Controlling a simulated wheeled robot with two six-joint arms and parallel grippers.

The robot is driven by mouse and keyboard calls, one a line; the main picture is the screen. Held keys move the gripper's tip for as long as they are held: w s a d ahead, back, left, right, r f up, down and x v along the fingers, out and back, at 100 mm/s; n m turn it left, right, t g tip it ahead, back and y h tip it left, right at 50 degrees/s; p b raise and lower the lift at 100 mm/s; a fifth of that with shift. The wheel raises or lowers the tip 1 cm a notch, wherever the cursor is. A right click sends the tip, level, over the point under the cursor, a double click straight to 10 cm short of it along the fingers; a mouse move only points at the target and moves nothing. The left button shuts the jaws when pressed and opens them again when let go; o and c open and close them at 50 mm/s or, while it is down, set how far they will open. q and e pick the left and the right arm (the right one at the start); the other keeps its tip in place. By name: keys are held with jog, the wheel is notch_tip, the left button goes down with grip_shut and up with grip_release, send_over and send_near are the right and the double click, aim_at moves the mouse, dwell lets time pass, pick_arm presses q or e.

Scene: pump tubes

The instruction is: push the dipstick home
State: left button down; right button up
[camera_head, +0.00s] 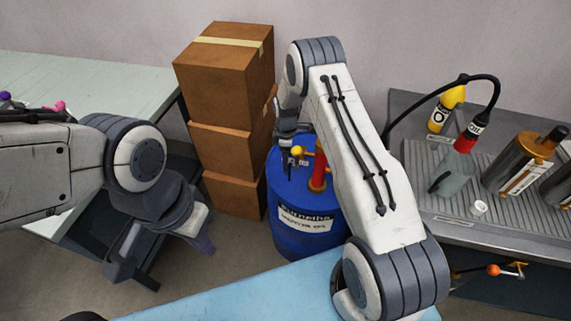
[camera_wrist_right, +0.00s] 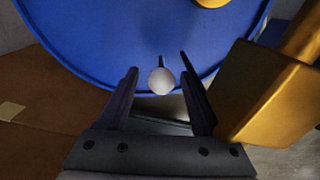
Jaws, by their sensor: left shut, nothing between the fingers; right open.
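A blue oil drum (camera_head: 310,238) stands on the floor behind the blue work surface. In the right wrist view, the drum top (camera_wrist_right: 110,35) fills the upper part. A small white ball-shaped knob (camera_wrist_right: 161,82) with a dark stem, apparently the dipstick, shows in that view, in line with the gap between the fingers. My right gripper (camera_wrist_right: 160,85) is open, pointing down at the drum; whether it touches the knob I cannot tell. My left gripper (camera_head: 205,245) is shut and empty, low at the left, away from the drum.
A red tube (camera_head: 318,168) rises from the drum; a large yellow block (camera_wrist_right: 268,98) is close to my right finger. Cardboard boxes (camera_head: 228,85) are stacked behind the drum. A grey bench (camera_head: 440,215) with bottles stands right, a pale table (camera_head: 100,85) left.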

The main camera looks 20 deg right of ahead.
notch_tip(320, 180, up, 7)
jog(key=shift+f, duration=0.15)
dwell(0.4)
